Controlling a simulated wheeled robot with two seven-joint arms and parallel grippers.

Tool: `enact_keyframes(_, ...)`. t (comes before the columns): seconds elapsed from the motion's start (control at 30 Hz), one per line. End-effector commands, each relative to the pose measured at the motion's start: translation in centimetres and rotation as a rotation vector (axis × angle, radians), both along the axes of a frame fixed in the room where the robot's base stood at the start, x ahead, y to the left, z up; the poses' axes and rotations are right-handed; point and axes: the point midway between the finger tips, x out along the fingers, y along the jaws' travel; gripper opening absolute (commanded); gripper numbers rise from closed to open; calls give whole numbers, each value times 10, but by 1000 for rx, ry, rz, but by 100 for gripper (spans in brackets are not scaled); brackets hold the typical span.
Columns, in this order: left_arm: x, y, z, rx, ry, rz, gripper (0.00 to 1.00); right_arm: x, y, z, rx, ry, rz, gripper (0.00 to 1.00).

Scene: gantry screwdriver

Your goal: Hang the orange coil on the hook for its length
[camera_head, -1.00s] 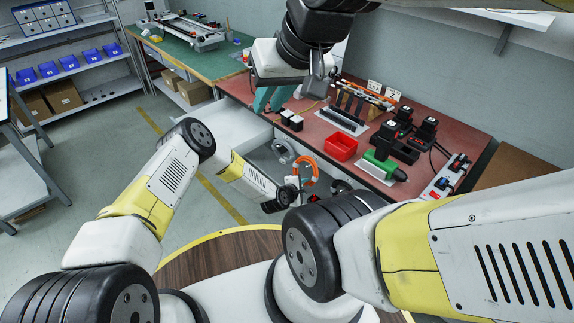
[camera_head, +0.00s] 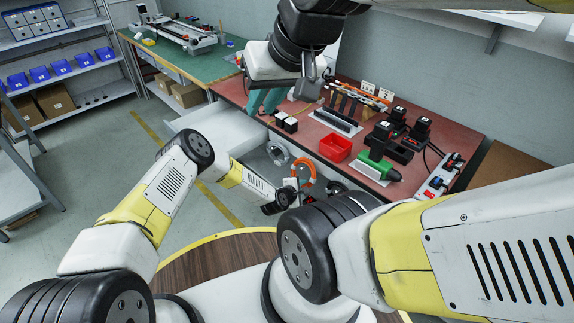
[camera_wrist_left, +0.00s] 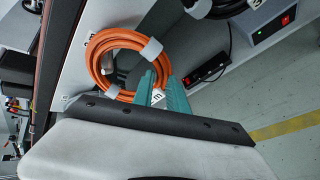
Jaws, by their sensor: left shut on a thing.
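The orange coil (camera_head: 304,176) is a ring of cable below the front edge of the red bench. In the left wrist view the coil (camera_wrist_left: 103,72) shows white ties and stands in front of a pale panel. My left gripper (camera_wrist_left: 158,84) has its teal fingers shut on the ring's lower right side, with a small white label showing between them. In the head view my left gripper (camera_head: 286,194) is small and partly hidden by my arm. My right gripper (camera_head: 264,100) is open and empty above the bench's left end.
The red bench (camera_head: 310,148) carries a red bin (camera_head: 335,148), a green-and-black tool (camera_head: 378,168) and chargers. In the wrist view a dark cable (camera_wrist_left: 218,8), a grey switch box (camera_wrist_left: 268,24) and a power strip (camera_wrist_left: 204,68) are close.

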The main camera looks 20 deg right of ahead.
Motion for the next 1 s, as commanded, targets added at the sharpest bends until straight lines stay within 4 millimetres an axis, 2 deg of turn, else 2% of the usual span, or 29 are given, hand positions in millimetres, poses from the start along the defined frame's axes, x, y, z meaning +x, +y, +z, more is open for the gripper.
enact_keyframes(0.1, 0, 0, 1, -1, -1, 0, 0, 0, 0, 0, 0, 0, 0, 20)
enact_keyframes(0.13, 0, 0, 1, -1, -1, 0, 22, 0, 0, 0, 0, 0, 0, 20)
enact_keyframes(0.23, 0, 0, 1, -1, -1, 0, 42, 0, 0, 0, 0, 0, 0, 20)
enact_keyframes(0.27, 0, 0, 1, -1, -1, 0, 44, 0, 0, 0, 0, 0, 0, 20)
enact_keyframes(0.67, -3, 5, 4, -1, 1, 1, 44, 0, 0, 0, 0, 0, 0, 20)
enact_keyframes(1.0, -30, 38, 29, -1, 1, 1, 44, 0, 0, 0, 0, 0, 0, 20)
